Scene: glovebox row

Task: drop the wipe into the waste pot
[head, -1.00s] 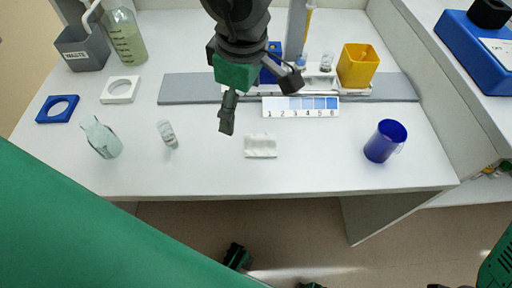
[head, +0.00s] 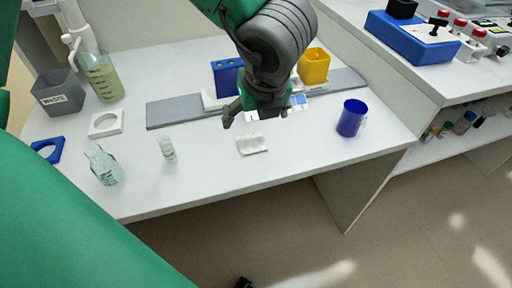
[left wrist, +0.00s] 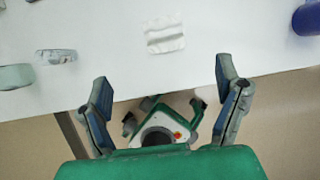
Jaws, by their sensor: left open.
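The wipe (head: 252,145) is a small white folded cloth lying flat on the white bench top, near its front edge. It also shows in the left wrist view (left wrist: 163,36), beyond the fingertips. My left gripper (head: 261,112) is open and empty, just behind the wipe in the head view and apart from it. In the left wrist view its two fingers (left wrist: 163,78) are spread wide. The waste pot (head: 58,103) is a grey square pot marked WASTE at the back left of the bench. My right gripper is not in view.
A glass flask (head: 106,167) and a small vial (head: 168,150) stand left of the wipe. A blue cup (head: 351,118) stands right. A wash bottle (head: 103,80) is beside the pot. A blue ring holder (head: 47,151) and white ring holder (head: 106,124) lie near it.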

